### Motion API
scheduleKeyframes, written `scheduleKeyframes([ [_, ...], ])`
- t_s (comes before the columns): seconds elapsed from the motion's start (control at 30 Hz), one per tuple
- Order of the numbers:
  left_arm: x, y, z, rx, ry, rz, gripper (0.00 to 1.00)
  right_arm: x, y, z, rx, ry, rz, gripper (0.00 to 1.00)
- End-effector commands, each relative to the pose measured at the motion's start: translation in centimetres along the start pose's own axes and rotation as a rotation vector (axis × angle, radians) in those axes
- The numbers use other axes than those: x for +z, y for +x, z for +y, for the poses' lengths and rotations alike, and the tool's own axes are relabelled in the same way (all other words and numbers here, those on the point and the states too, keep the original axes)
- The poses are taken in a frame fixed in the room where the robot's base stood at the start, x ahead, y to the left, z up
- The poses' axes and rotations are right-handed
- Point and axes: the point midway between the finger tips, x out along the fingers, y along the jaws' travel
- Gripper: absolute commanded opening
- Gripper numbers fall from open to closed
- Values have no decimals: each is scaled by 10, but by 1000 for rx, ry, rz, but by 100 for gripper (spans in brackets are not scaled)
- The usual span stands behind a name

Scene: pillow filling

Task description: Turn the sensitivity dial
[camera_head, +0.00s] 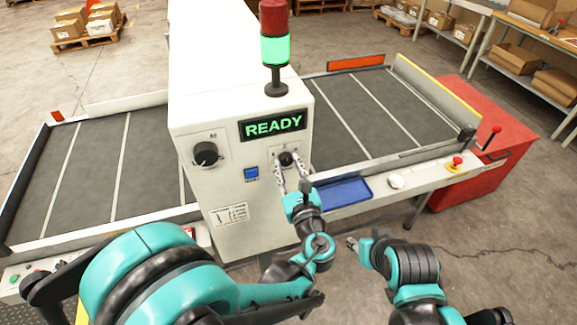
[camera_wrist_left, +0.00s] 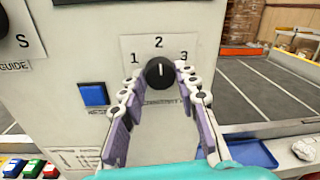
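The sensitivity dial (camera_head: 286,158) is a small black knob on the front of the white machine, below the green READY display (camera_head: 273,125). In the left wrist view the dial (camera_wrist_left: 160,73) has the numbers 1, 2 and 3 around it, and its white mark points up at 2. My left gripper (camera_head: 291,169) is at the panel with its fingers spread.
A larger black guide dial (camera_head: 206,154) and a blue button (camera_head: 251,173) sit left of the sensitivity dial. A blue tray (camera_head: 343,191) and a red button (camera_head: 457,161) are to the right. Conveyor beds extend on both sides of the machine.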

Motion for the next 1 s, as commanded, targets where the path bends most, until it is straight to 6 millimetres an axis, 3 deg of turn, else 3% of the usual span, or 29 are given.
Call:
scheduleKeyframes([
  [0.43,-1,0,0,-1,-111,-6,2,3,4,0,0,0,0,40],
  [1.0,-3,0,1,-6,-620,-35,2,13,18,0,0,0,0,40],
])
